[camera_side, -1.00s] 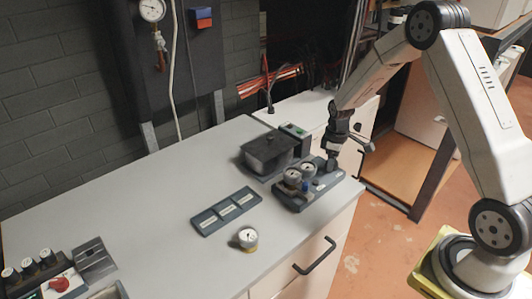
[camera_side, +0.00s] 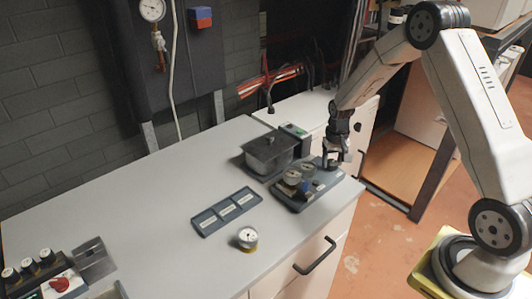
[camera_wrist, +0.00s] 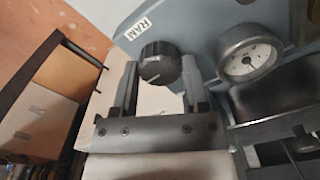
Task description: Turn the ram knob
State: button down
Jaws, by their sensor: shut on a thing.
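The ram knob (camera_wrist: 160,62) is a black ribbed knob with a pale pointer line, on a blue-grey panel (camera_wrist: 200,22) next to a white "RAM" label (camera_wrist: 138,29). In the wrist view my gripper (camera_wrist: 160,78) has one finger on each side of the knob and is shut on it. In the side view my gripper (camera_side: 334,160) is low over the far right end of the panel (camera_side: 298,204), and it hides the knob there.
A round gauge (camera_wrist: 249,56) sits right of the knob; gauges (camera_side: 292,176) also show on the panel in the side view. A dark lidded box (camera_side: 268,152) stands behind. The bench's left middle is clear.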

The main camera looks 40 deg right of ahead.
aim_at(332, 162)
jog(key=m, duration=0.4)
jog(key=shift+m, duration=0.3)
jog(key=m, duration=0.5)
dwell(0.3)
jog(key=shift+c, duration=0.5)
grip_release()
jog(key=shift+r, duration=0.1)
jog(key=shift+r, duration=3.8)
